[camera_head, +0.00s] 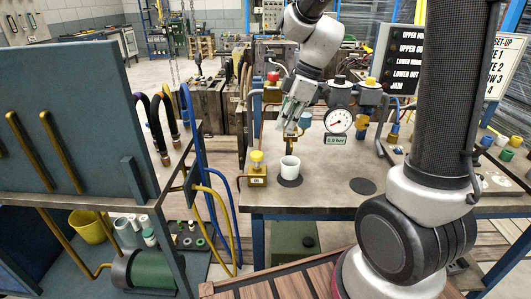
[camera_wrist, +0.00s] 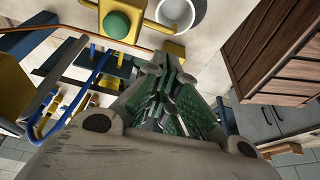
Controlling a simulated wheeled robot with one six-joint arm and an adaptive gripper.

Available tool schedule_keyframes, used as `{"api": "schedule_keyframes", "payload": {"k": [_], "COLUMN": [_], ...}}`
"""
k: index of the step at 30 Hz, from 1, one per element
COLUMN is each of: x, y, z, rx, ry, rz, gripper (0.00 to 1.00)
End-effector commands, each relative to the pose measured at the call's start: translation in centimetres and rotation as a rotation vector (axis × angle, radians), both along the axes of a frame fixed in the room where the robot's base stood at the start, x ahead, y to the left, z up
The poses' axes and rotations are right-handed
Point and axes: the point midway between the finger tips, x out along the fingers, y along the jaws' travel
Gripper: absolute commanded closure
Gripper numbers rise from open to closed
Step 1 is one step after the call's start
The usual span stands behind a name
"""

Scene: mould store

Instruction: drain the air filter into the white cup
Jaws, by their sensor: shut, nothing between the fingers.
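The white cup (camera_head: 290,167) stands upright on a round dark pad at the front of the metal bench. It shows partly at the top edge of the wrist view (camera_wrist: 182,12). The air unit with a pressure gauge (camera_head: 338,121) stands behind and right of the cup. Which part of it is the filter bowl is hard to tell, because my arm covers some of it. My gripper (camera_head: 291,128) is shut and empty, pointing down above and behind the cup, close to the unit's left side. Its green-padded fingers show together in the wrist view (camera_wrist: 172,105).
An empty dark pad (camera_head: 362,186) lies to the right. A blue rack with hoses (camera_head: 75,120) is at left. Small cups and parts lie on the bench's right side.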

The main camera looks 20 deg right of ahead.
Motion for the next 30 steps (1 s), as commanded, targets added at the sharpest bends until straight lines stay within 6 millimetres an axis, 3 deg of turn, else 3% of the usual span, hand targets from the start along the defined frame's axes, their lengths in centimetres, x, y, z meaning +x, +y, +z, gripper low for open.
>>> {"api": "schedule_keyframes", "payload": {"k": [8,21,30], "x": [0.0,0.5,0.6], "y": [0.5,2.8,3.3], "z": [-1.4,-8.3,-9.5], "rx": [-0.004,-0.004,-0.004], "ry": [-0.012,-0.012,-0.015], "rz": [0.053,0.049,0.051], "gripper": [1.00,1.00,1.00]}}
